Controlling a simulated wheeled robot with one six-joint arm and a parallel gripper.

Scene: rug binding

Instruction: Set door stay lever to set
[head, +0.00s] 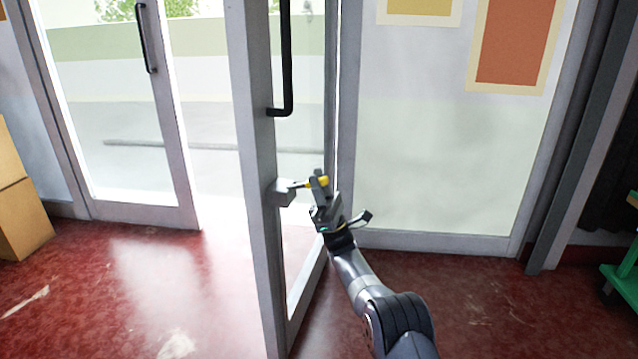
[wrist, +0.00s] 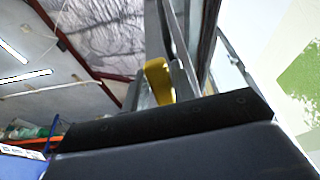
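The door stay lever (head: 323,182) has a yellow grip on a thin dark arm. It sticks out to the right from a pale grey housing (head: 283,192) on the edge of the open glass door, below the black pull handle. My gripper (head: 320,181) is at the yellow grip, and one dark finger overlaps part of it in the head view. The yellow grip (wrist: 158,81) also shows in the wrist view, just beyond the dark gripper body. Whether the fingers touch it or close on it is hidden.
The open door (head: 262,230) stands edge-on, left of my arm. A second glass door (head: 120,110) is at the left, with cardboard boxes (head: 20,205) beside it. A fixed glass panel (head: 440,160) is on the right. A green stand (head: 622,275) is at the right edge. Red floor is clear.

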